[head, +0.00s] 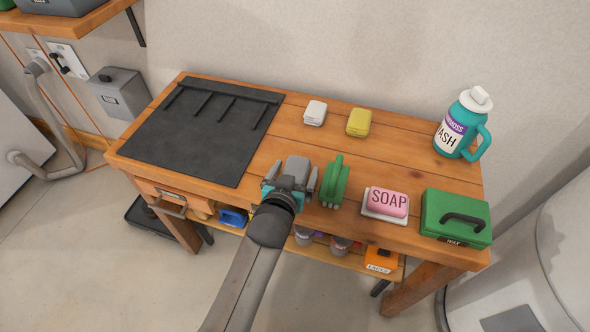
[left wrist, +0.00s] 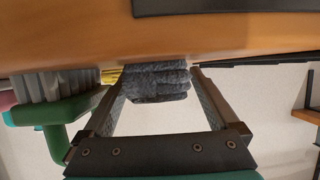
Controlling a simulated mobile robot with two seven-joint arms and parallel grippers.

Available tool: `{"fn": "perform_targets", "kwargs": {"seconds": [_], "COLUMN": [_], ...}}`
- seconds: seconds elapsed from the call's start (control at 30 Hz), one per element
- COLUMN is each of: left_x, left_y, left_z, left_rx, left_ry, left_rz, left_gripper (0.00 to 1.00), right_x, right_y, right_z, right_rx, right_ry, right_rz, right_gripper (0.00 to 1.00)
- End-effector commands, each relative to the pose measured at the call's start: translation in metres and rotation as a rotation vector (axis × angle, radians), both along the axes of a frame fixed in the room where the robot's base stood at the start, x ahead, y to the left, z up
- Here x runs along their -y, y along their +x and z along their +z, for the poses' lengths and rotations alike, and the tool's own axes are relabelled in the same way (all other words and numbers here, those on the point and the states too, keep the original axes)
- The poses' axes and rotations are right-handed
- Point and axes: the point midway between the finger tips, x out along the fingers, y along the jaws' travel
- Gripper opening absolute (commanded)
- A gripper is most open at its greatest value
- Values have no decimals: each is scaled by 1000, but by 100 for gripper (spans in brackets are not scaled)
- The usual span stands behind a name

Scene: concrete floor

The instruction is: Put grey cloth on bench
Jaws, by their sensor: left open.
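The grey cloth (head: 298,164) is a folded, dark grey bundle at the front part of the wooden bench (head: 400,167). In the left wrist view the cloth (left wrist: 157,82) sits between the two fingers, against the bench surface (left wrist: 60,35), with gaps beside it. My left gripper (head: 291,174) is open around the cloth. The fingers also show in the left wrist view (left wrist: 157,98), one on each side. The gripper partly hides the cloth in the head view. My right gripper is in neither view.
A green brush (head: 336,182) stands close beside the gripper. A white cloth (head: 315,113), yellow cloth (head: 359,122), pink soap (head: 387,201), green box (head: 456,218) and teal jug (head: 463,125) are on the bench. A dark mat (head: 200,140) covers its left part.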

Motion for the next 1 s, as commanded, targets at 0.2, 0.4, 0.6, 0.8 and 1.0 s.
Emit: {"fn": "perform_targets", "kwargs": {"seconds": [0.2,0.4,0.6,0.8,1.0], "left_x": [0,-4,-10,-18,-26], "left_y": [0,-16,-50,-83,-113], "left_z": [-1,7,21,35,47], "left_rx": [2,-4,-4,-3,-2], "left_ry": [0,0,0,1,1], "left_rz": [0,0,0,0,0], "left_gripper": [94,94,94,94,94], "right_x": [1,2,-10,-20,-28], "right_y": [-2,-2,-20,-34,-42], "right_z": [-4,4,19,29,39], "right_rx": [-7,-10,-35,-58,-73], "right_ry": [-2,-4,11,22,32], "right_rz": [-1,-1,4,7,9], "right_gripper": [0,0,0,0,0]}}
